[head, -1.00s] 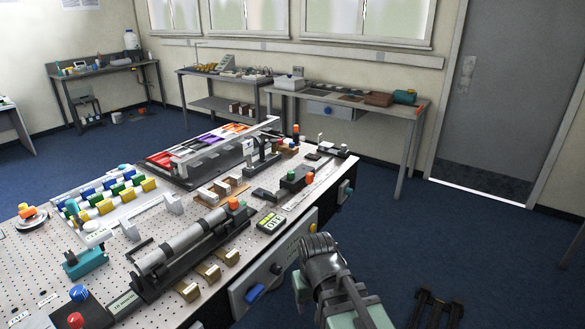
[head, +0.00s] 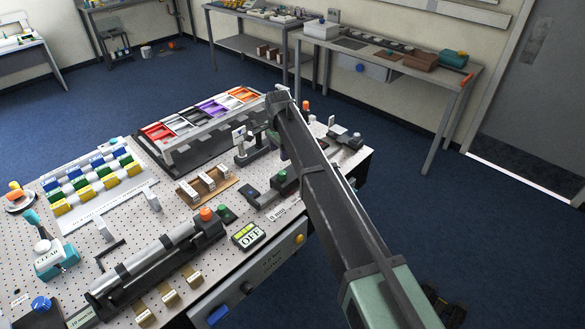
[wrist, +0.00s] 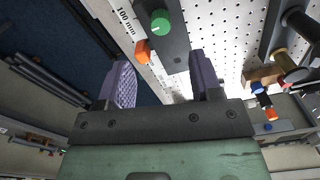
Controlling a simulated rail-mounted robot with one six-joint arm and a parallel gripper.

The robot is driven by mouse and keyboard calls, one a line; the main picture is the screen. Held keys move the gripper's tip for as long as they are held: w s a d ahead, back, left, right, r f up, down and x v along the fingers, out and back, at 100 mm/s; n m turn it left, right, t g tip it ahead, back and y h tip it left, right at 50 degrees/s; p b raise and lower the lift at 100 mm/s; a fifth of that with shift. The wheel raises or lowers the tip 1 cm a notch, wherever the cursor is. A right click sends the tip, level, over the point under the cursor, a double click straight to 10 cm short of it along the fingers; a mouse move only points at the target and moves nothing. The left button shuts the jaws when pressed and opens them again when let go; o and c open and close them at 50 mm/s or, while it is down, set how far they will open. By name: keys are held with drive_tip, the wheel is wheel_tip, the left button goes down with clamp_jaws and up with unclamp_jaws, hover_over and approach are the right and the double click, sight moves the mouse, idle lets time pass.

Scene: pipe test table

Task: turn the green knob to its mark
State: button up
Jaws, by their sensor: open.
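The green knob (head: 282,176) is on a dark block on the right part of the pipe table, just left of my arm in the head view. In the wrist view the green knob (wrist: 160,21) is near the top, beyond my fingertips and roughly between them sideways. It has a short pale line on its face; I cannot tell which mark belongs to it. My gripper (wrist: 160,63) is open, with two purple ridged fingers and nothing between them. It is apart from the knob.
An orange knob (wrist: 143,51) sits beside the green one, close to my left finger. A scale strip (wrist: 124,18) marked 100 mm runs alongside. A pipe assembly (head: 160,257), an OFF display (head: 249,235) and coloured bins (head: 203,120) crowd the table (head: 115,285).

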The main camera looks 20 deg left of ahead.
sight(283, 172)
drive_tip(key=f+b, duration=1.1)
drive_tip(key=shift+w+d+f, duration=0.15)
drive_tip(key=shift+w+d, duration=0.05)
drive_tip(key=shift+w, duration=0.1)
drive_tip(key=c, duration=0.9)
